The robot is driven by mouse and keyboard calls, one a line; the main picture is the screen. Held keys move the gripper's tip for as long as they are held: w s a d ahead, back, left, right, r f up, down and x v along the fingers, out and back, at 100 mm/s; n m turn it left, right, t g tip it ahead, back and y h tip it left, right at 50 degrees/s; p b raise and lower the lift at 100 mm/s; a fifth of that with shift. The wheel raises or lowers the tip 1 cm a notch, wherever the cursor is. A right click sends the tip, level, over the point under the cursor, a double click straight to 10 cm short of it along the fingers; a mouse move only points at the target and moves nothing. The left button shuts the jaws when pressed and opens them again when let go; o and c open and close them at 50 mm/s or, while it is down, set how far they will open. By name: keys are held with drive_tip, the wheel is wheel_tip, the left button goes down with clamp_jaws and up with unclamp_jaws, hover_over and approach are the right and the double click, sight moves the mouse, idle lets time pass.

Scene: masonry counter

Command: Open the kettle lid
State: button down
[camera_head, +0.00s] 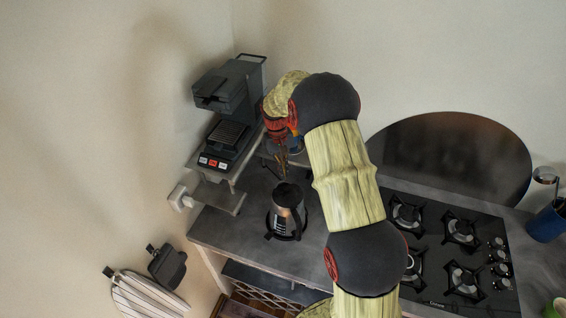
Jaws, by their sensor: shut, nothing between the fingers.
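The kettle (293,214) stands upright on the dark counter, left of my arm. It has a silvery body and a black handle and base. Its dark lid (287,193) is on top and looks closed, though it is small in this view. My gripper (282,173) points down just above and behind the kettle's top. Its fingers are shut with nothing between them. I cannot tell from this angle whether the fingertips touch the lid.
A coffee machine (231,90) stands on a raised shelf at the back left. A gas hob (457,252) with several burners lies to the right of my arm. A blue container (546,224) is at the far right. The counter's front left (222,228) is clear.

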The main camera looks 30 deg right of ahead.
sight(288, 195)
drive_tip(key=shift+s+d+f, duration=0.1)
drive_tip(key=shift+s+f, duration=0.1)
drive_tip(key=shift+f, duration=0.75)
drive_tip(key=shift+s+f, duration=0.15)
drive_tip(key=shift+f, duration=0.8)
drive_tip(key=shift+w+r+t, duration=0.1)
drive_tip(key=shift+t, duration=0.2)
